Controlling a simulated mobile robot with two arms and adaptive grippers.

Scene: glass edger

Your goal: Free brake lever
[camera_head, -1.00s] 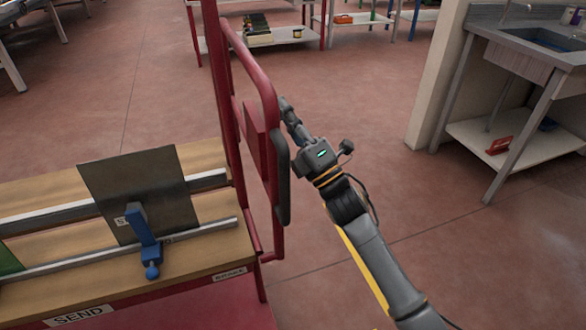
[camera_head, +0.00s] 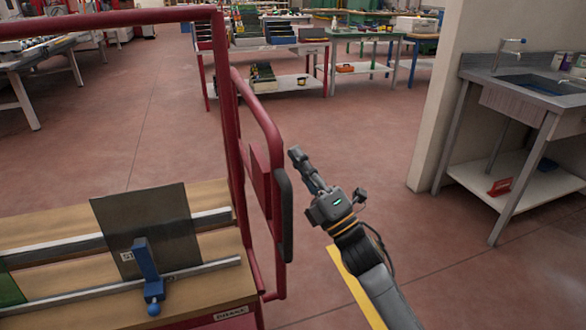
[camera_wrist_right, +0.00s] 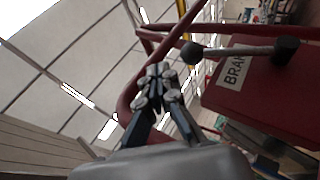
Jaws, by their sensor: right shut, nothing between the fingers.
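The brake lever (camera_wrist_right: 238,51) is a pale metal rod with black knobs at both ends, seen in the right wrist view. It lies across the front of a red box (camera_wrist_right: 225,95) with a partly visible label reading "BRA". My right gripper (camera_wrist_right: 159,70) is shut and empty, its fingertips apart from the lever and left of its nearer knob in that view. In the head view, the right gripper (camera_head: 294,152) is just right of the red cart frame (camera_head: 268,125). The lever cannot be made out there. My left gripper is not in view.
The cart's black-padded handle (camera_head: 284,215) stands left of my right arm. A dark glass pane (camera_head: 145,230) stands on the wooden cart bed behind a blue clamp (camera_head: 147,265). A sink table (camera_head: 520,105) is at right.

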